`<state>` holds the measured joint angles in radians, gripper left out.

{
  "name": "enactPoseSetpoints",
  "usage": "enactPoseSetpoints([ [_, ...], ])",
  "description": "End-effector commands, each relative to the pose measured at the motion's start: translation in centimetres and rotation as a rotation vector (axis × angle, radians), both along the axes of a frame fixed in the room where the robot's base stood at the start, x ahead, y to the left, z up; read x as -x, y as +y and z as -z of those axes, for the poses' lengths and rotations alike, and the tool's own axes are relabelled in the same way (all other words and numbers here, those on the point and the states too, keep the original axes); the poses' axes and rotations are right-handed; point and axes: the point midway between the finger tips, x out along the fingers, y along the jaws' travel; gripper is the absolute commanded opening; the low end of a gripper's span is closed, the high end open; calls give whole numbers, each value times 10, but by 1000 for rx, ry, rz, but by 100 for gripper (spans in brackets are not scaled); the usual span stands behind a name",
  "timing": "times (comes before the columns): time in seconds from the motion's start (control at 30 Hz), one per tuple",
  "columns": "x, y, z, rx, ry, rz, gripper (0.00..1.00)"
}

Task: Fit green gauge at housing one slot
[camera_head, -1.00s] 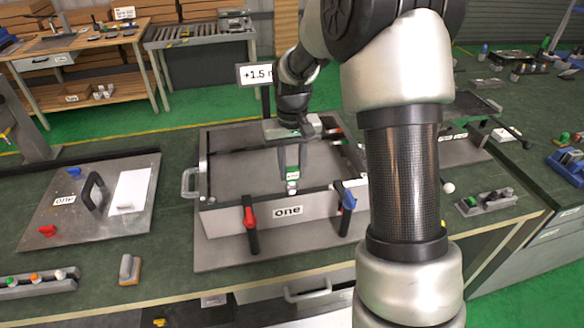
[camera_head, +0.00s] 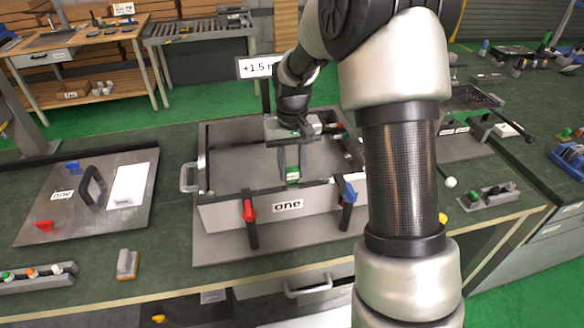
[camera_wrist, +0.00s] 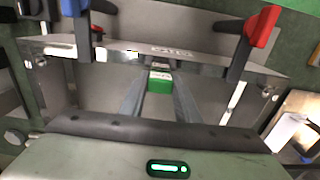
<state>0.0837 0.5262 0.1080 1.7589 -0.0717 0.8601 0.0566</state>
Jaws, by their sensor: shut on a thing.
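The housing labelled one (camera_head: 320,204) is an open grey metal box on the bench. My gripper (camera_head: 292,176) reaches down inside it near its front wall. The gripper is shut on the green gauge (camera_head: 293,175), a small block with a green face, held between the fingertips. In the wrist view the green gauge (camera_wrist: 160,82) sits between the two fingers, close to the housing's labelled wall (camera_wrist: 200,60). I cannot make out the slot, nor tell whether the gauge touches the wall.
A red-handled clamp (camera_head: 250,212) and a blue-handled clamp (camera_head: 348,195) stand on the housing's front wall. A lid plate with a black handle (camera_head: 93,188) lies to the left. A rack with coloured pieces (camera_head: 34,277) is at front left; a wood-and-grey block (camera_head: 127,264) stands nearby.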

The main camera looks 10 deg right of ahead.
Motion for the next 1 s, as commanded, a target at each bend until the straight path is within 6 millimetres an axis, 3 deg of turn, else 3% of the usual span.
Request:
enactPoseSetpoints([
  [0.13, 0, 0, 5, 0, 0, 0, 7],
  [0.17, 0, 0, 3, 0, 0, 0, 34],
  [0.27, 0, 0, 3, 0, 0, 0, 51],
  [0.67, -1, 0, -5, 0, -3, 0, 51],
  [0.77, -1, 0, -19, 0, -4, 0, 51],
  [1.0, -1, 0, -77, 0, -7, 1, 51],
])
